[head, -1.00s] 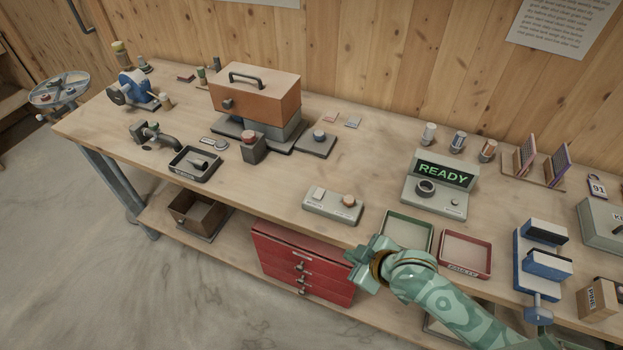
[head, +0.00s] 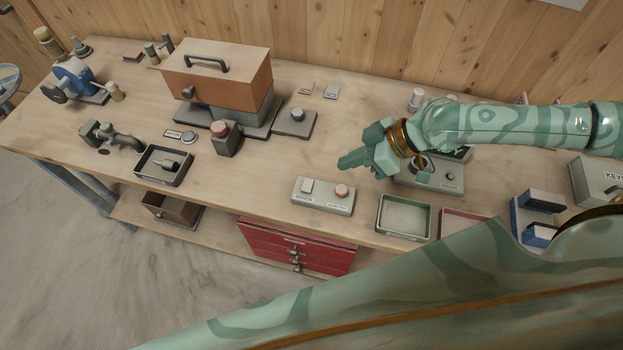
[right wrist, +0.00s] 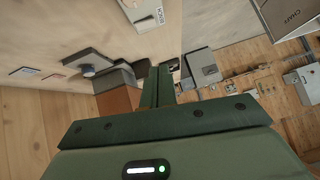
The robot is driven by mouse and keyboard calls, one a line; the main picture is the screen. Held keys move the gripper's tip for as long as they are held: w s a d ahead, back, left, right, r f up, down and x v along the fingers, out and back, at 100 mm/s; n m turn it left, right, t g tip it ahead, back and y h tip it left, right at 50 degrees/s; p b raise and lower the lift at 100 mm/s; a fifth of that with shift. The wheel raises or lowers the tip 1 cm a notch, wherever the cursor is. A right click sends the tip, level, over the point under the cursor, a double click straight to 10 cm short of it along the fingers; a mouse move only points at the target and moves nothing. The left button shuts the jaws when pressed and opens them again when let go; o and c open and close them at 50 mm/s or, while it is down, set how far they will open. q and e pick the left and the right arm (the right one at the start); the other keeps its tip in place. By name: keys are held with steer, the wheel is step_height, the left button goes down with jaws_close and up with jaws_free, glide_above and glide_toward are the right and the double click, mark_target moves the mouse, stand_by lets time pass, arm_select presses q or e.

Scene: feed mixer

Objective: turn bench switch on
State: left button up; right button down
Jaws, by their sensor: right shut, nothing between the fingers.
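The box is partly visible at the top of the right wrist view (right wrist: 146,12). My right gripper (head: 345,163) is shut and empty, above the bench just behind and to the right of the box, pointing left. Its closed fingers also show in the right wrist view (right wrist: 166,86). My left gripper is not in view.
A green tray (head: 403,216) lies right of the box. My arm partly hides the display unit (head: 452,180).

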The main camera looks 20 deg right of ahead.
glide_toward(301, 191)
steer(key=w+a, duration=0.2)
steer(key=a, duration=0.1)
steer(key=shift+r, duration=0.3)
steer(key=f, duration=0.2)
steer(key=f+b, duration=0.1)
steer(key=shift+a+f, duration=0.3)
steer(key=shift+s+f, duration=0.1)
steer(key=shift+f, duration=0.4)
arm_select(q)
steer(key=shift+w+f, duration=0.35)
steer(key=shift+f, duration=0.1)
